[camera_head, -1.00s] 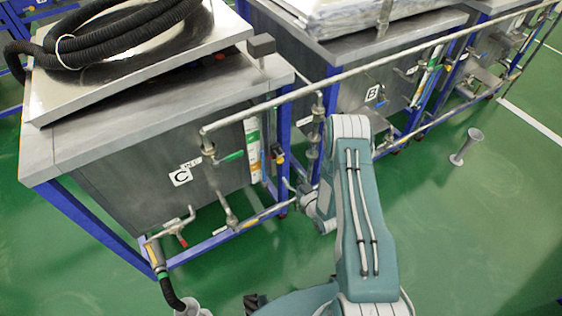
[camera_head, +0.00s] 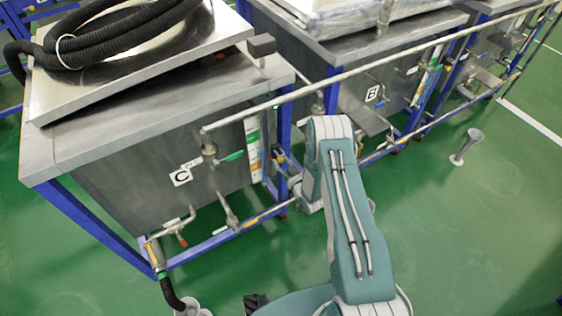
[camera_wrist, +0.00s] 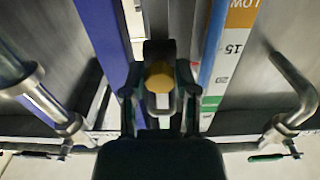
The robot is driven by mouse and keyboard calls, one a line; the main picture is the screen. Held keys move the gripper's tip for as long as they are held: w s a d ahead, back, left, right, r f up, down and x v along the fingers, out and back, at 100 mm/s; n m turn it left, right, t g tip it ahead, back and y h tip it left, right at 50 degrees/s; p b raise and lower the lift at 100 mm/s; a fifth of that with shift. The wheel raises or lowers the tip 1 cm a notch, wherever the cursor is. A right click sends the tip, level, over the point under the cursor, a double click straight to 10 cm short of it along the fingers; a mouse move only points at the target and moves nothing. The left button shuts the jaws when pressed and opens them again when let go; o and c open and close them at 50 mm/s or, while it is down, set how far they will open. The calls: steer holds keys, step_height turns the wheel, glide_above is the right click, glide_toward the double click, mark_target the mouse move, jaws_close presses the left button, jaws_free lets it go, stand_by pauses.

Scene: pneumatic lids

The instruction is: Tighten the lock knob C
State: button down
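The tank marked C (camera_head: 110,180) stands at the left in the head view. In the wrist view a yellow knob on a dark fitting (camera_wrist: 160,76) is at the centre, beside the tank's blue leg; it looks like lock knob C. My gripper (camera_wrist: 160,98) is open, with its dark fingers apart on either side of the knob. I cannot tell whether either finger touches it. In the head view my wrist is at the tank's right front corner, and the fingertips cannot be made out there.
A blue leg (camera_wrist: 104,40) stands left of the fingers and a level gauge strip (camera_wrist: 228,50) right of them. A horizontal pipe (camera_head: 300,92) crosses above my wrist. Pipes with valves (camera_head: 180,225) line the tank front.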

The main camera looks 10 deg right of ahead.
stand_by(0.4)
steer(key=m, duration=0.5)
steer(key=shift+w+r+m, duration=0.1)
steer(key=shift+m, duration=0.3)
steer(key=m, duration=0.6)
steer(key=shift+r, duration=0.1)
steer(key=m, duration=0.6)
steer(key=shift+m, duration=0.3)
steer(key=m, duration=0.5)
steer(key=shift+m, duration=0.4)
